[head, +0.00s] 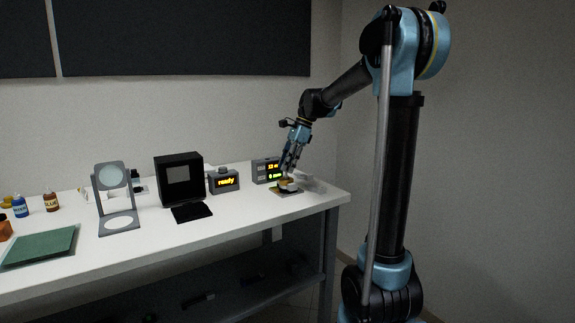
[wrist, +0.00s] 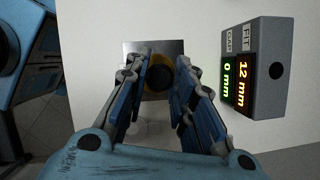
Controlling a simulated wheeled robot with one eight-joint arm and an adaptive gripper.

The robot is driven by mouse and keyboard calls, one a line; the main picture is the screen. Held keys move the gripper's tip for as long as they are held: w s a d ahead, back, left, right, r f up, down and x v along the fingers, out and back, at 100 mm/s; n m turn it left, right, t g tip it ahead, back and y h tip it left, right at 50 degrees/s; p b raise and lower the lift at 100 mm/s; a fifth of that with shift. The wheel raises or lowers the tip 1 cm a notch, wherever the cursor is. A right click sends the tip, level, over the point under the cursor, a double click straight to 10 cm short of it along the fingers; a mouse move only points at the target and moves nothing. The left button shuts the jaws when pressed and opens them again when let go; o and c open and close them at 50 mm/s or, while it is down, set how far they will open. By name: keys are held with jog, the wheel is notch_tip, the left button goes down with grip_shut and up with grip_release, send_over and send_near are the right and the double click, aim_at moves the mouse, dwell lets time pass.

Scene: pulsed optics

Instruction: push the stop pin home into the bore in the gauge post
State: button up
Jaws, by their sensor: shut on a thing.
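My gripper (wrist: 160,85) is shut on a dark, round-topped thing with a tan rim, which I take to be the stop pin (wrist: 158,72). In the head view my gripper (head: 288,172) points down at the right end of the bench. Below it is a small pale and dark post on a flat base plate, which I take to be the gauge post (head: 288,188). The base plate shows in the wrist view as a grey metal square (wrist: 135,55). The bore is hidden under the pin and fingers, and I cannot tell how deep the pin sits.
A grey readout box (wrist: 255,70) stands close to the right of my gripper, showing "0 mm" and "12 mm". In the head view a "ready" box (head: 223,181), a black box (head: 179,178) and a grey stand (head: 112,195) stand further left. The bench's right edge is close by.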

jog(key=o, duration=1)
jog(key=shift+f, duration=0.1)
jog(key=shift+c, duration=0.2)
jog(key=a+v, duration=0.1)
jog(key=v, duration=1.4)
jog(key=shift+r, duration=0.6)
